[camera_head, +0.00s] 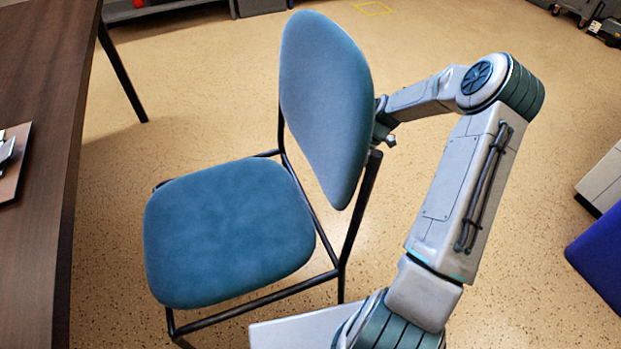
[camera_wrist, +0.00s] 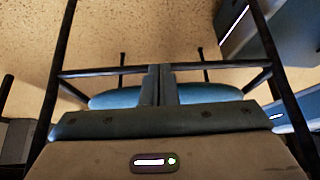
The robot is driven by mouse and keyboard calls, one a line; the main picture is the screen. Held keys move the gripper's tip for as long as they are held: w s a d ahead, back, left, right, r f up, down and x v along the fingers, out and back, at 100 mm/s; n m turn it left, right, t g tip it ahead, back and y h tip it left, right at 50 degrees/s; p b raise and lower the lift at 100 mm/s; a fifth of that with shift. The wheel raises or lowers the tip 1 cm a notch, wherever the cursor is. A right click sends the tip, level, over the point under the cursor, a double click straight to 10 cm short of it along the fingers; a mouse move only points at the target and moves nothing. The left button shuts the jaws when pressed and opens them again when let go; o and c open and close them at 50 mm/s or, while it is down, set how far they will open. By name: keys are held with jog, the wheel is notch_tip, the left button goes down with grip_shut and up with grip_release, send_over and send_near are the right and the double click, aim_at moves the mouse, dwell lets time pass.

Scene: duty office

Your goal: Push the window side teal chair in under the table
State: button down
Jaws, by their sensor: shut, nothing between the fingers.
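The teal chair (camera_head: 228,235) has a padded seat, a tall padded back (camera_head: 325,105) and a thin black frame. It stands upright on the floor with its seat facing the dark brown table (camera_head: 40,130) at the left. Bare floor shows between seat and table edge. My arm reaches around to the rear of the chair back, at its right in the head view; the fingertips are hidden there. In the wrist view my gripper (camera_wrist: 160,85) has its fingers together and empty, among the black frame bars, with teal chair padding (camera_wrist: 210,94) behind. Whether they touch the chair I cannot tell.
A brown board or folder (camera_head: 14,165) lies on the table. A black table leg (camera_head: 122,72) stands beyond the chair. A blue object (camera_head: 600,255) and a pale cabinet (camera_head: 605,180) are at the right edge. Floor around the chair is mostly clear.

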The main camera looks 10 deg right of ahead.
jog(key=s+a+f+b, duration=0.1)
jog(key=a+f+b, duration=0.4)
jog(key=a+f, duration=0.3)
jog(key=shift+s+a+f, duration=0.25)
jog(key=shift+s+a, duration=0.05)
jog(key=shift+a, duration=0.3)
